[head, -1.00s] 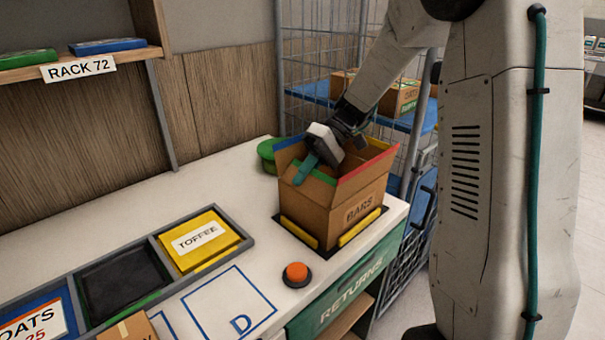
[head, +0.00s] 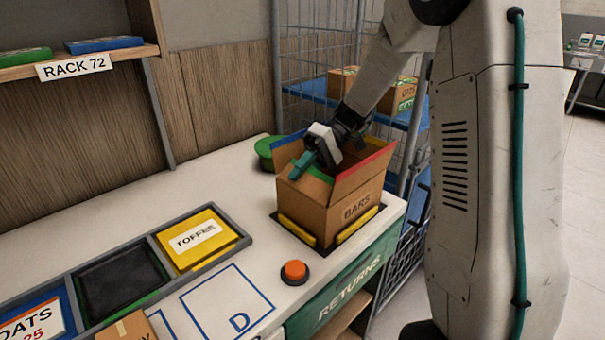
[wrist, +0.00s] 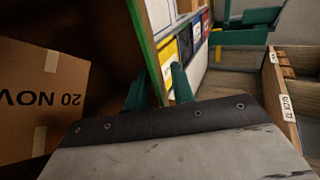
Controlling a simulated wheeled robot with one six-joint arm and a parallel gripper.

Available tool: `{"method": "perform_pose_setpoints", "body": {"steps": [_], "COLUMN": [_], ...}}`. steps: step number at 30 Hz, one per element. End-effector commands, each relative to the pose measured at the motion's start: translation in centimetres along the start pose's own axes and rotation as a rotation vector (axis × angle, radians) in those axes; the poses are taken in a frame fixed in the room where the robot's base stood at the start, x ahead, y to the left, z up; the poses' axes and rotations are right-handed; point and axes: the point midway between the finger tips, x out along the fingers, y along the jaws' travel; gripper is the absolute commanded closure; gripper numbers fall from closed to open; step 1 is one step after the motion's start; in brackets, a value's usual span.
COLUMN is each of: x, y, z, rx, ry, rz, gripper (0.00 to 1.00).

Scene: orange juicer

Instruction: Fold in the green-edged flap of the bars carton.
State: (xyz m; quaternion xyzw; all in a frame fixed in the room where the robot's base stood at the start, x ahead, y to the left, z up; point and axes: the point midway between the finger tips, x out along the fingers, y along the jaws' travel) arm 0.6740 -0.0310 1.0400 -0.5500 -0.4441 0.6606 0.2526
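The bars carton (head: 328,217) stands upright on the counter with its top open. Its green-edged flap (head: 321,174) is at the left front side, partly hidden behind my gripper. My gripper (head: 300,165) is at this flap, its teal fingers pointing down to the left. In the wrist view the flap's green edge (wrist: 143,45) runs down to between the two fingers (wrist: 160,92), which stand a little apart. I cannot tell whether either finger touches the flap. Red-edged and blue-edged flaps (head: 364,162) (head: 288,150) stand up and outward.
Yellow blocks (head: 357,226) border the carton's base. An orange button (head: 294,271) is in front of it, and a green round thing (head: 266,152) behind it. A toffee bin (head: 205,240) lies left. A wire cage (head: 315,60) stands behind. The counter's middle left is clear.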

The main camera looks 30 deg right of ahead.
Motion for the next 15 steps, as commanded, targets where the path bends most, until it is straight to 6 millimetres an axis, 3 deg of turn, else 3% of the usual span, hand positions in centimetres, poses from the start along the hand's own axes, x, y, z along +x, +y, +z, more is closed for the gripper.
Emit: {"method": "perform_pose_setpoints", "body": {"steps": [7,15], "x": [-0.6,-5.1], "y": [0.0,0.1], "z": [0.0,0.0], "rx": [-0.001,0.001], "ry": [0.001,0.002], "rz": [0.001,0.001], "gripper": [0.75,0.75]}}
